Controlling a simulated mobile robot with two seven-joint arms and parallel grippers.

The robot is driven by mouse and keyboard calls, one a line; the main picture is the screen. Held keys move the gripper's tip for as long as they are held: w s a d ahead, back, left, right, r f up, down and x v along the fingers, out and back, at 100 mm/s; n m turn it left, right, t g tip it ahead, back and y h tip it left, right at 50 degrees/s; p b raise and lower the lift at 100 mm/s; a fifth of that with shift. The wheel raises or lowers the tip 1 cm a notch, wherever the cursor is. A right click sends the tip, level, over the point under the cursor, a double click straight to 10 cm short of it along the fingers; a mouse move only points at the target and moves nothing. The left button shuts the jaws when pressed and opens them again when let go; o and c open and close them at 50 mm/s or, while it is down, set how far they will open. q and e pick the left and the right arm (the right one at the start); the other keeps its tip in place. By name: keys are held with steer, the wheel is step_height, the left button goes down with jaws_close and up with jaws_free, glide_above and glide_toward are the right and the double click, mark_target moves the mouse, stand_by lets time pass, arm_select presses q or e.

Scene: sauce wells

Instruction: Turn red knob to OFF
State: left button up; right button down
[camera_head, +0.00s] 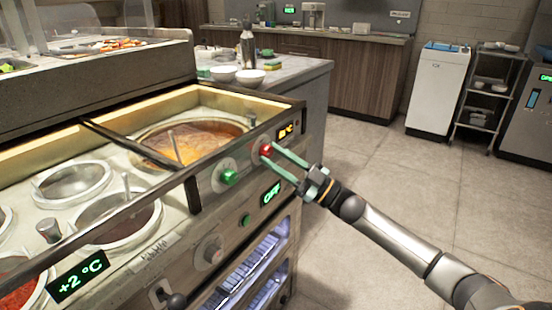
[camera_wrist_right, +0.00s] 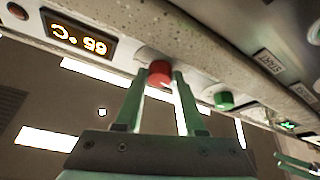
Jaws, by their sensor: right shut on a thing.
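The red knob (camera_head: 267,149) sits on the front panel of the metal serving counter (camera_head: 243,158), near its right end. My right gripper (camera_head: 270,152) reaches in from the lower right and is shut on the red knob. In the right wrist view, the red knob (camera_wrist_right: 160,73) shows between the two pale green fingertips (camera_wrist_right: 162,76). The knob's pointer and markings cannot be made out. My left gripper does not show in the head view.
A green knob (camera_head: 229,176) is left of the red one. An orange display (camera_head: 285,131) is above right, and a green display (camera_head: 271,193) apparently reading OFF is below. A sauce well (camera_head: 188,142) lies behind the panel. Open floor (camera_head: 390,185) extends to the right.

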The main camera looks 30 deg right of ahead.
steer(key=shift+r, duration=0.15)
steer(key=c, duration=0.8)
jaws_free()
steer(key=shift+w, duration=0.1)
steer(key=p+v, duration=0.2)
steer(key=v, duration=1)
steer(key=shift+s+d, duration=0.15)
steer(key=shift+s, duration=0.1)
